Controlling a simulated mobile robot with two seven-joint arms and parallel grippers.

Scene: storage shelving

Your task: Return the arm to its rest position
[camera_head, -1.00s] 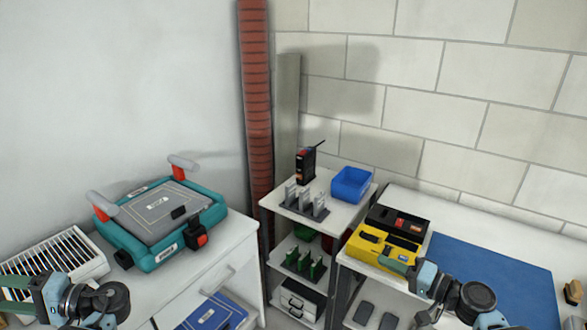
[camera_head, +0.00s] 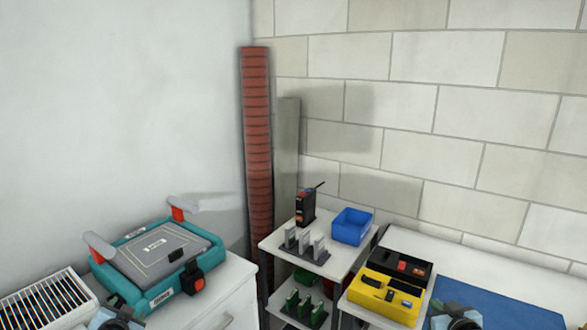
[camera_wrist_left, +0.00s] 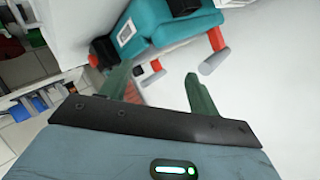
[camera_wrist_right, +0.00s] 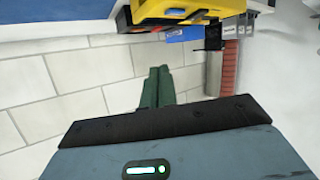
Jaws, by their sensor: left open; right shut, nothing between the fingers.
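My left gripper (camera_wrist_left: 160,85) shows in the left wrist view with its two green fingers apart and nothing between them. The teal and grey case (camera_wrist_left: 150,20) appears above it, apart from the fingers. My right gripper (camera_wrist_right: 158,75) shows in the right wrist view with its green fingers together and empty. The yellow toolbox (camera_wrist_right: 190,10) is above it in that view, apart from the fingers. In the head view only parts of my left arm (camera_head: 115,320) and right arm (camera_head: 455,318) show at the bottom edge; the fingers are out of that view.
The teal case (camera_head: 150,262) lies on the left cabinet beside a white slotted rack (camera_head: 45,303). A shelf cart (camera_head: 275,243) holds a blue bin (camera_head: 351,226) and a black device (camera_head: 305,207). The yellow toolbox (camera_head: 385,292) and blue mat (camera_head: 500,303) lie on the right bench.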

